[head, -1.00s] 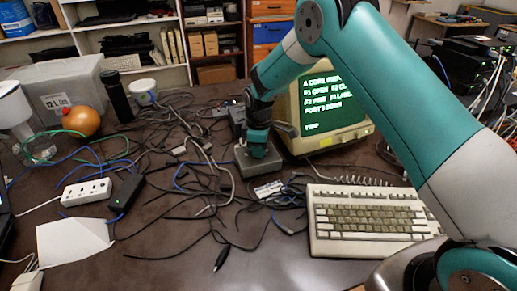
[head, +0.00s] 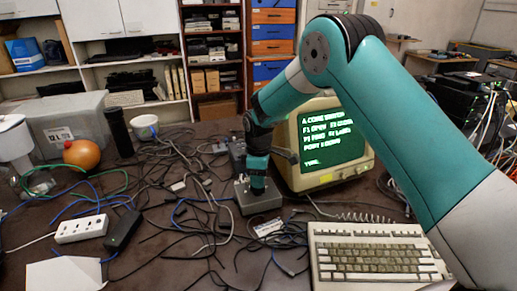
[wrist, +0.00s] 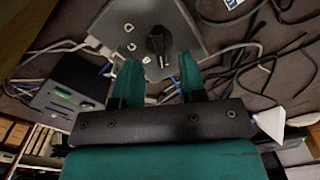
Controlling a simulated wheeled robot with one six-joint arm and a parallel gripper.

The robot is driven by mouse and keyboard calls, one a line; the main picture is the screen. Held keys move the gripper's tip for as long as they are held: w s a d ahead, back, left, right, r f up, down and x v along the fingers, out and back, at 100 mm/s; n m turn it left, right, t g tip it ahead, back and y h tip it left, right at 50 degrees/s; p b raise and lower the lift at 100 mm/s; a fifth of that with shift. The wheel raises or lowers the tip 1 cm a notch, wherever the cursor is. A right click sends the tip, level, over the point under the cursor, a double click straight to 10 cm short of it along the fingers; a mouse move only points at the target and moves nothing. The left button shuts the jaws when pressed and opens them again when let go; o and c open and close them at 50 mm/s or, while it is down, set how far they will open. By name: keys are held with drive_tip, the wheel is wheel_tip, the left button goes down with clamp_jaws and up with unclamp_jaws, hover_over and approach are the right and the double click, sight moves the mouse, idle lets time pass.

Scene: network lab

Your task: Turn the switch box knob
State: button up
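The switch box (head: 262,207) is a small grey box on the dark table, left of the old monitor's base. Its top face also shows in the wrist view (wrist: 95,30), with a black knob (wrist: 158,43) and several small metal sockets. My gripper (head: 257,189) points down onto the box and hides the knob in the head view. In the wrist view my gripper (wrist: 160,62) has its two teal fingers apart. The knob lies between and just ahead of the fingertips, with a visible gap on both sides. Contact depth is unclear.
The lit monitor (head: 322,140) stands close to the right of my gripper, and a keyboard (head: 375,255) lies in front. Tangled cables (head: 180,215) surround the box.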

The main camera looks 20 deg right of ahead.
wheel_tip(320, 180, up, 14)
drive_tip(key=shift+b, duration=0.35)
